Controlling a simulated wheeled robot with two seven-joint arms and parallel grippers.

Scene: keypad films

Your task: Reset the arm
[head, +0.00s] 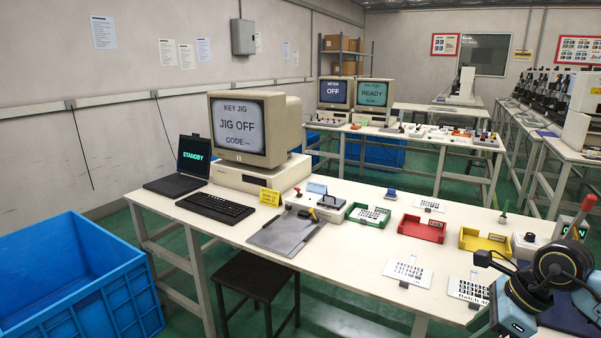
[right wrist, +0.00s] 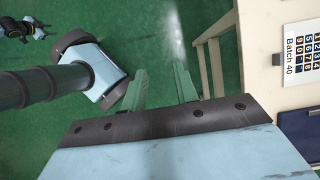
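My right arm shows in the lower right corner of the head view, its black and pale blue links over the table's near right end. In the right wrist view my right gripper (right wrist: 161,88) has its two green fingers apart, with only green floor between them. It is empty and beside the table edge. A white keypad sheet marked Batch 40 (right wrist: 300,50) lies on the table to its right. My left gripper is not in view.
The white table (head: 345,255) carries a monitor (head: 248,128) reading JIG OFF, a grey plate (head: 287,233), green (head: 352,217), red (head: 422,229) and yellow (head: 486,241) trays, and a keypad sheet (head: 408,271). A stool (head: 255,277) and blue bin (head: 75,280) stand in front.

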